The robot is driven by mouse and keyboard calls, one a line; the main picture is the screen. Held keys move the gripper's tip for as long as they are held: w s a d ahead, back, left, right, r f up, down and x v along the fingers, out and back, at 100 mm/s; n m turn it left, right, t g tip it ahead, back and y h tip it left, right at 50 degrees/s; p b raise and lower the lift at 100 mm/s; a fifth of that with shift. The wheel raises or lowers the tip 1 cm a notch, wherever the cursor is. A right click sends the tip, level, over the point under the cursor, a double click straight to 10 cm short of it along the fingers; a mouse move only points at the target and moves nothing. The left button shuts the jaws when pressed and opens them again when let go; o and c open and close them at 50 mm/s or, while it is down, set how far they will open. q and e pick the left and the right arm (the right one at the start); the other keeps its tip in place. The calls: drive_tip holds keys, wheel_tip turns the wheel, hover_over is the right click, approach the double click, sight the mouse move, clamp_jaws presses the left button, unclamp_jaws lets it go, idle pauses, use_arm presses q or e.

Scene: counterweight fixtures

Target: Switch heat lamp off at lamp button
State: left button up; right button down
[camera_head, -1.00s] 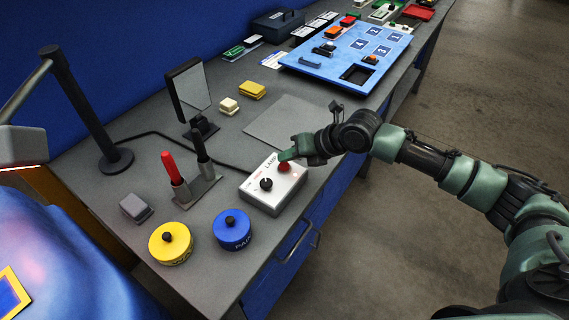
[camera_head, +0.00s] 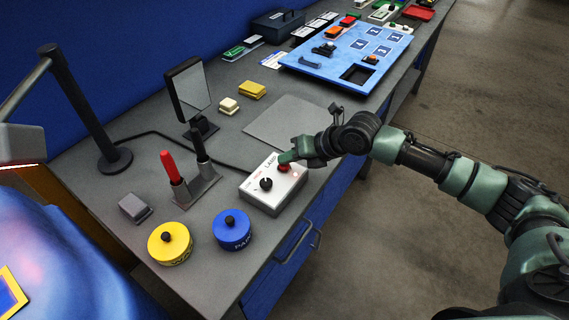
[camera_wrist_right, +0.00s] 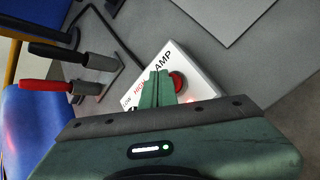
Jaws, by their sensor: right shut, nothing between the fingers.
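The lamp control box (camera_head: 262,198), white with "LAMP" lettering, sits near the table's front edge. It carries a black knob (camera_head: 266,184) and a red button (camera_head: 284,168). My right gripper (camera_head: 286,157) is shut and empty, its green fingertips at the button in the head view. In the right wrist view, the shut fingertips (camera_wrist_right: 157,76) overlap the box (camera_wrist_right: 192,66) just left of the red button (camera_wrist_right: 178,82); I cannot tell whether they touch it. The heat lamp head (camera_head: 22,143) at the left shows a red glow underneath. My left gripper is out of view.
A yellow tin (camera_head: 170,245) and a blue tin (camera_head: 232,232) stand left of the box. Red and black handled tools (camera_head: 172,168) stand in a holder behind them. A bare grey mat (camera_head: 285,122) lies behind the box. A blue board (camera_head: 345,58) is farther back.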

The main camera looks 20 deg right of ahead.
sight(287, 167)
drive_tip(key=shift+f, duration=0.25)
drive_tip(key=shift+r, duration=0.15)
drive_tip(key=shift+r+p, duration=0.35)
drive_tip(key=shift+r, duration=0.25)
wheel_tip(287, 167, up, 6)
drive_tip(key=p, duration=0.4)
idle(0.3)
idle(0.3)
